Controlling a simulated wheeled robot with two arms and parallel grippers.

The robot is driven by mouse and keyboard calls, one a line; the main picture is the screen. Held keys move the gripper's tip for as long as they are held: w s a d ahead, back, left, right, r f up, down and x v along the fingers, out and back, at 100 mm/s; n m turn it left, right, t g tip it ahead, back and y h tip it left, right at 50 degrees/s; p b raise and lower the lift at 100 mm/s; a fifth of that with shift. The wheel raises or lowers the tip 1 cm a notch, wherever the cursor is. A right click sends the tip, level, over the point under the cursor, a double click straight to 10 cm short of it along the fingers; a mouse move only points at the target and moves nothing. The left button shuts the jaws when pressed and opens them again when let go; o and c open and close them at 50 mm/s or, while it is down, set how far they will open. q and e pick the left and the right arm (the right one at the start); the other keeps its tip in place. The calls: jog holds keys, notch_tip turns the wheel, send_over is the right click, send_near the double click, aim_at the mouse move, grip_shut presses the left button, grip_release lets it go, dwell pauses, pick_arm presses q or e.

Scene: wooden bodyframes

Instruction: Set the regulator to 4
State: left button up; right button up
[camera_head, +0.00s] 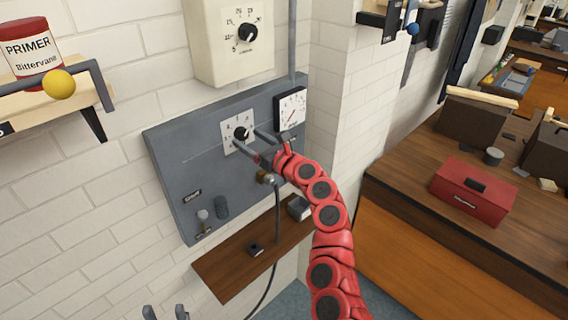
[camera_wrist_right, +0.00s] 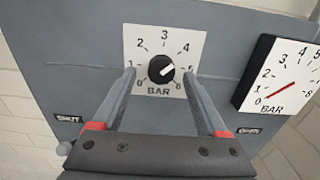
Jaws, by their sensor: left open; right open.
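The regulator is a black knob (camera_wrist_right: 161,69) on a white numbered dial plate (camera_wrist_right: 153,43) marked BAR, fixed to a grey wall panel. Its white pointer mark points right and slightly up, between the 4 and the number below it. The knob also shows in the head view (camera_head: 242,133). My right gripper (camera_wrist_right: 159,74) is open, its fingertips on either side of the knob with gaps; whether they reach its depth is unclear. My left gripper (camera_head: 165,312) is open and empty at the bottom of the head view, far below the panel.
A square pressure gauge (camera_head: 291,108) sits right of the dial; its red needle points near 0 in the wrist view (camera_wrist_right: 285,86). Another dial box (camera_head: 229,38) hangs above. A wooden shelf (camera_head: 228,277) and hose (camera_head: 277,215) are below. A red toolbox (camera_head: 471,191) stands on the bench.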

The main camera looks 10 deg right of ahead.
jog(key=b+v, duration=0.5)
jog(key=v, duration=1)
jog(key=shift+d+f, duration=0.15)
